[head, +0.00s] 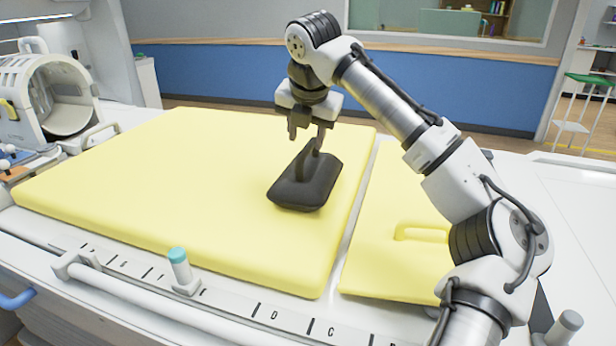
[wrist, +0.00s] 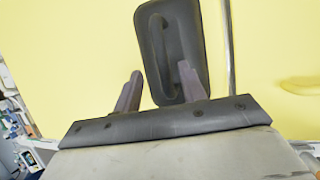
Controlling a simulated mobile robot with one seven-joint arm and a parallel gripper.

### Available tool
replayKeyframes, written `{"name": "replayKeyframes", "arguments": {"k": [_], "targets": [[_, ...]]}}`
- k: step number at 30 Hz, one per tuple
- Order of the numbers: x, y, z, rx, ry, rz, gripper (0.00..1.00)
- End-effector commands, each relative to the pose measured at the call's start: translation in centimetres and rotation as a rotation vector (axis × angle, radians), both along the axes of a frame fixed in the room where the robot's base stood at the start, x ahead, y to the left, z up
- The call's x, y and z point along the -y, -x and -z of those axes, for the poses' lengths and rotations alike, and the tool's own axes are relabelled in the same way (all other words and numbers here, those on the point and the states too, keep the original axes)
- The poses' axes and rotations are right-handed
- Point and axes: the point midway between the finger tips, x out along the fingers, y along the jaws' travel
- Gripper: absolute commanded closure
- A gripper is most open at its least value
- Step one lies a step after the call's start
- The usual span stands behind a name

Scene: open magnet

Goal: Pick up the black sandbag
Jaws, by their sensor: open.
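The black sandbag (head: 303,188) lies on the large yellow pad in the head view, near the pad's right edge. It has a raised loop handle on top. My gripper (head: 308,134) is above the sandbag, pointing down, with its fingers apart. In the wrist view the sandbag (wrist: 188,30) shows beyond the fingers, with its handle running along its length. The fingers (wrist: 160,82) are open there, and the right finger overlaps the sandbag near the handle's end. Nothing is held. I cannot tell whether a finger touches the handle.
The large yellow pad (head: 150,190) is mostly bare. A smaller yellow pad (head: 395,255) with a loop handle lies to the right, past a narrow gap. A teal-capped post (head: 180,266) stands at the front rail. A white ring-shaped coil (head: 62,95) stands at the left.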

Motion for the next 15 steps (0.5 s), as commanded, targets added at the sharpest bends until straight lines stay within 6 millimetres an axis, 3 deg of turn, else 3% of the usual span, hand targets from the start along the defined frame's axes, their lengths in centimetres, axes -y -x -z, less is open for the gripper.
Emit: {"name": "replayKeyframes", "arguments": {"k": [9,15], "targets": [[0.3,-1.9,3.8,0.0,0.001,0.0,0.59],[0.3,-2.1,4.2,0.0,-0.001,0.0,0.59]]}}
